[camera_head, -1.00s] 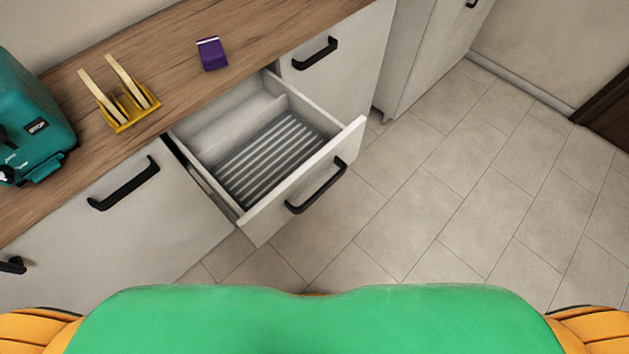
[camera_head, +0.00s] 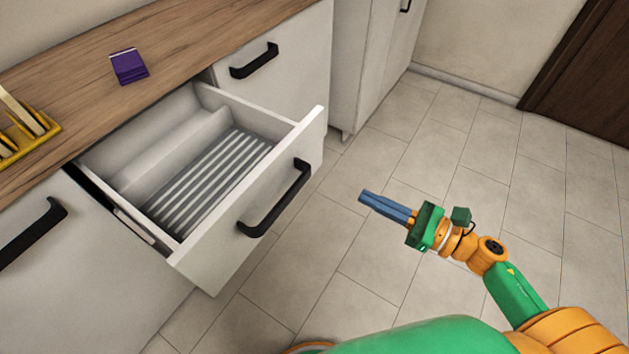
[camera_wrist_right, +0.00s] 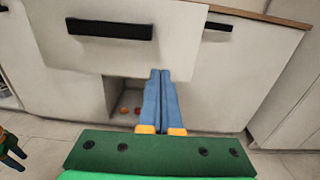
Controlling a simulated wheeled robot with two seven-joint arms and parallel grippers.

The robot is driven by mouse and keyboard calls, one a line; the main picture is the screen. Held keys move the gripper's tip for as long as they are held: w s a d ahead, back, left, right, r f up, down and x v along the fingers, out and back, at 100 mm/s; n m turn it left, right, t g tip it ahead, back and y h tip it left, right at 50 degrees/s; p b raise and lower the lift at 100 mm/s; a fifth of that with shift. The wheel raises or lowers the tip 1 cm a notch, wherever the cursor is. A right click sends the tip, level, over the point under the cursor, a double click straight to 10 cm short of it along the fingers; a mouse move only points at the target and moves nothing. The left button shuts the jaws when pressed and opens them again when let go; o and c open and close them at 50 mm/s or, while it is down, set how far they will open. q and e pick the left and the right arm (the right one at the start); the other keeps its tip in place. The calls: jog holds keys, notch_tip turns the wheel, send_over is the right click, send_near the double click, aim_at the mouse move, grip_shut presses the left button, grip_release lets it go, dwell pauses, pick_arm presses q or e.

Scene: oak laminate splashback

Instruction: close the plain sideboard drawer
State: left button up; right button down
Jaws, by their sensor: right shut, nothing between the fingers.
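The sideboard drawer (camera_head: 240,226) stands pulled out, with a white front, a black bar handle (camera_head: 275,199) and a ribbed grey bottom (camera_head: 208,180). Its inside looks empty. In the right wrist view the drawer front (camera_wrist_right: 75,50) and its black handle (camera_wrist_right: 110,29) are at the upper left. My right gripper (camera_head: 362,197) is shut and empty, to the right of the drawer front and apart from it, with its blue fingers pointing towards it. The fingers also show in the right wrist view (camera_wrist_right: 160,74).
The wooden worktop (camera_head: 80,100) bears a purple box (camera_head: 128,67) and a yellow rack (camera_head: 30,135). Closed fronts with black handles flank the drawer. A tall white cabinet (camera_head: 365,60) stands beyond. The tiled floor (camera_head: 400,150) is clear. In the wrist view, small orange-red things (camera_wrist_right: 125,110) lie in an opening.

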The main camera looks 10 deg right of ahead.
pick_arm(q)
notch_tip(320, 180, up, 2)
jog(key=shift+r+p, duration=0.15)
jog(key=shift+p, duration=0.85)
pick_arm(e)
jog(key=x, duration=1.3)
jog(key=shift+w, duration=0.15)
